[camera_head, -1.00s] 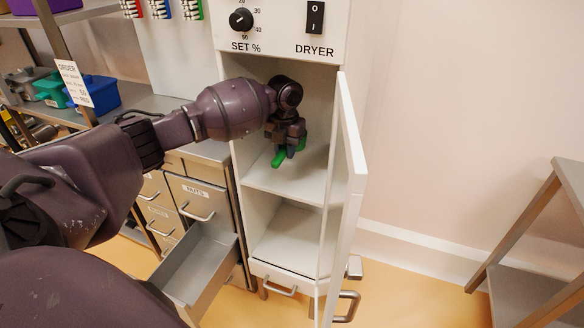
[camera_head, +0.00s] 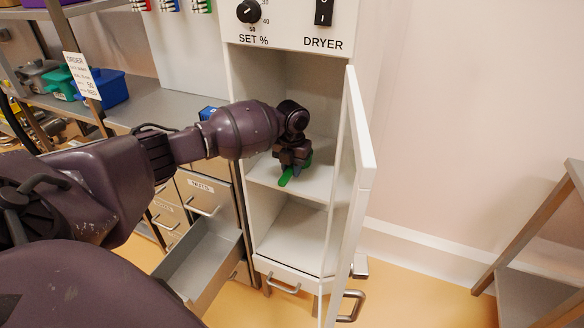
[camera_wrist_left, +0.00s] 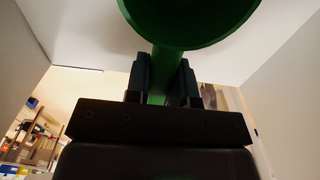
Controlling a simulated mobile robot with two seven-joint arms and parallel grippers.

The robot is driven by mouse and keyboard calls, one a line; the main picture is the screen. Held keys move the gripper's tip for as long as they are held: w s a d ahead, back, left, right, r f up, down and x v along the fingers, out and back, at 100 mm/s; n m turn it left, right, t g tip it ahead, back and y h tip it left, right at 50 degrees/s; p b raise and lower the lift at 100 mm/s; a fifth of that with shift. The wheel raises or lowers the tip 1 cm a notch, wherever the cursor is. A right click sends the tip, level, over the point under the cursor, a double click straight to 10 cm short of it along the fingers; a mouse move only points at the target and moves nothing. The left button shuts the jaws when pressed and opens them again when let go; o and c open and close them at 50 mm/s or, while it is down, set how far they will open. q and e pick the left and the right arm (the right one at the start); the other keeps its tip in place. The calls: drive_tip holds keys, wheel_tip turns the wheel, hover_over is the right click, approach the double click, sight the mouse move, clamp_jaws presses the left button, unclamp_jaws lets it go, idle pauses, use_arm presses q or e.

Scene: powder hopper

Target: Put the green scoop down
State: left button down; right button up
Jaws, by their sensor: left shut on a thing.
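The green scoop (camera_head: 287,177) is inside the open cabinet marked DRYER, low over or on its middle shelf (camera_head: 312,187); I cannot tell whether it touches. My left gripper (camera_head: 293,168) is shut on the scoop, reaching in from the left. In the left wrist view the scoop (camera_wrist_left: 190,18) fills the top, with its handle between the two fingers of my left gripper (camera_wrist_left: 160,80). The arm and gripper hide part of the scoop in the head view. My right gripper is not in view.
The cabinet door (camera_head: 356,170) stands open on the right. Below left, a metal drawer (camera_head: 205,265) is pulled out. A lower shelf (camera_head: 295,238) in the cabinet is empty. A shelf with blue and green bins (camera_head: 108,88) is at the left.

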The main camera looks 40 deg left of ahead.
use_arm(q)
drive_tip(key=c, duration=1)
unclamp_jaws()
drive_tip(key=shift+f, duration=0.1)
drive_tip(key=shift+r+p, duration=0.75)
drive_tip(key=shift+r, duration=5.4)
